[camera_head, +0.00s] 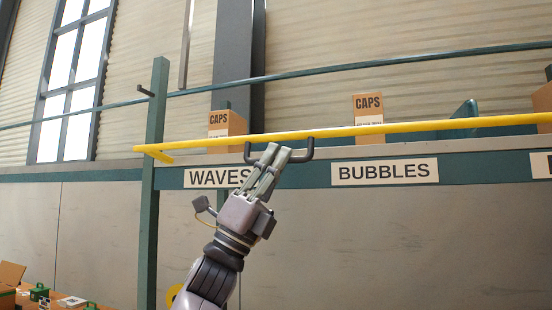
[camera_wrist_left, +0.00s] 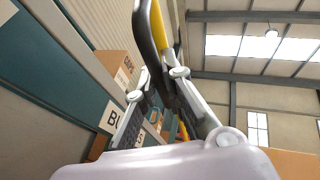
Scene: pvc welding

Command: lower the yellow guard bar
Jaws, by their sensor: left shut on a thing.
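The yellow guard bar (camera_head: 400,127) runs nearly level across the front of the shelf, a little above the shelf's edge. Its left end is bent near the green post. A dark U-shaped handle (camera_head: 309,151) hangs from the bar above the WAVES and BUBBLES labels. My left gripper (camera_head: 277,153) reaches up from below and is shut on this handle. In the left wrist view, the dark handle (camera_wrist_left: 146,38) passes between the fingers (camera_wrist_left: 168,88), with the yellow bar (camera_wrist_left: 158,25) just behind it. My right gripper is not in view.
The green post (camera_head: 157,170) stands left of my arm. CAPS boxes (camera_head: 369,105) sit on the shelf behind the bar. The WAVES label (camera_head: 205,178) and BUBBLES label (camera_head: 385,172) are on the shelf front. A table with boxes (camera_head: 12,275) is at the lower left.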

